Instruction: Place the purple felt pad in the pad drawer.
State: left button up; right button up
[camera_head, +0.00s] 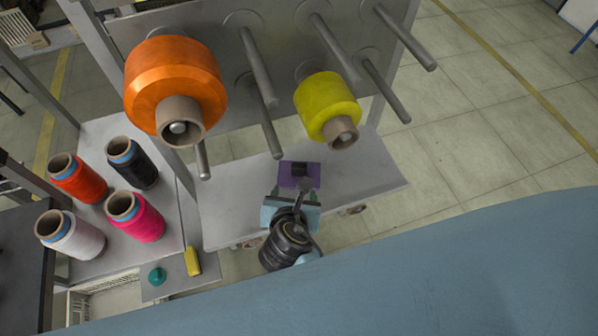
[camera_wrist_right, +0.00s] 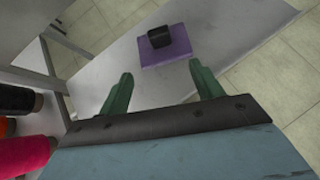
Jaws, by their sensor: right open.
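The purple felt pad (camera_head: 312,180) lies on the grey shelf board below the spool rack, with a small black block (camera_head: 299,169) on top of it. In the right wrist view the pad (camera_wrist_right: 178,52) is just beyond the fingertips, with the block (camera_wrist_right: 160,37) on it. My right gripper (camera_wrist_right: 160,78) is open, with two green fingers apart and nothing between them. In the head view my right gripper (camera_head: 296,193) is close to the pad's near side; whether it touches cannot be told. My left gripper is not in view. I cannot make out a pad drawer for certain.
The grey board (camera_head: 232,210) is mostly clear. Pegs above it hold an orange spool (camera_head: 170,80) and a yellow spool (camera_head: 322,98). Several thread cones, including a pink one (camera_head: 140,222), stand at left, near a yellow object (camera_head: 192,261) and a teal object (camera_head: 157,276).

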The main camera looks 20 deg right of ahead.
jog(key=n+b, duration=0.1)
send_near(299, 168)
jog(key=w+f, duration=0.2)
jog(key=f, duration=0.1)
jog(key=shift+w+f, duration=0.25)
jog(key=shift+w, duration=0.1)
jog(key=x, duration=0.3)
jog(key=d+b+x, duration=0.1)
jog(key=x, duration=0.1)
jog(key=shift+w+d+r, duration=0.1)
jog(key=shift+w+r, duration=0.15)
jog(key=shift+w, duration=0.1)
jog(key=c, duration=1.3)
jog(key=shift+r, duration=0.1)
